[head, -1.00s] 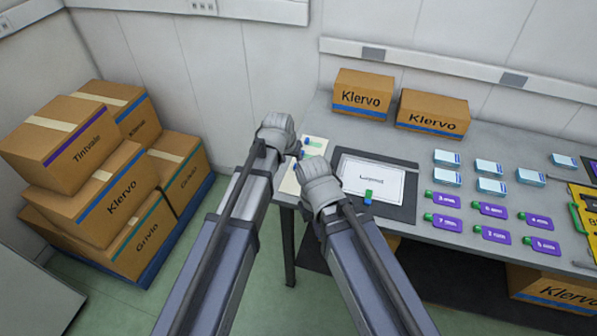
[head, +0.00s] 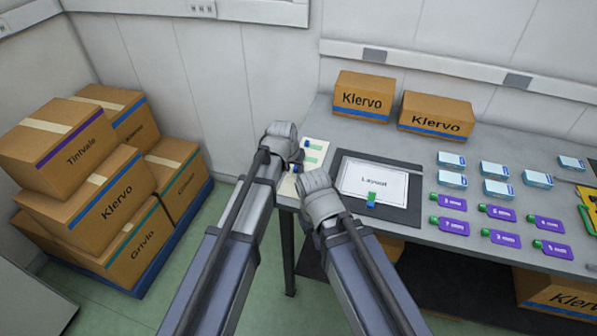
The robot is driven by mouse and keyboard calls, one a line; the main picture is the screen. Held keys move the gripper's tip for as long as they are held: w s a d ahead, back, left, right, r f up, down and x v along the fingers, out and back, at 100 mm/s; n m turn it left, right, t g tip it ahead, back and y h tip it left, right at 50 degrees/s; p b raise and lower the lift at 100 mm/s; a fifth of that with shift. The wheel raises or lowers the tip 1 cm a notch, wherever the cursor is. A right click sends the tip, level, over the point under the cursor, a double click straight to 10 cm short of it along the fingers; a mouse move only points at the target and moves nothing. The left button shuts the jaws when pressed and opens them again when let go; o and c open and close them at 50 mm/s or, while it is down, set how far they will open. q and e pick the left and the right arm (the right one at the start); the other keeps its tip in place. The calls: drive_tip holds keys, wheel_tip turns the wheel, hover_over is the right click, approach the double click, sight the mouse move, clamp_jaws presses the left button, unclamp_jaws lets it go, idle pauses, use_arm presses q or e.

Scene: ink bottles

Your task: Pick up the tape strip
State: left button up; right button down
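A cream card (head: 318,150) lies at the left end of the table, with green tape strips (head: 313,160) on it and small blue bits at their ends. My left gripper (head: 297,156) is over the left part of this card, beside the strips, and hides part of it. I cannot tell whether its fingers touch a strip. My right gripper (head: 330,218) is at the table's front edge, by the lower left corner of the dark mat (head: 400,213). The fingertips of both grippers are mostly hidden behind their own bodies.
A white sheet (head: 378,185) and a small green and blue piece (head: 371,200) lie on the mat. Cardboard boxes (head: 434,115) stand at the back.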

use_arm(q)
clamp_jaws()
wheel_tip(320, 180, up, 10)
drive_tip(key=p, duration=1)
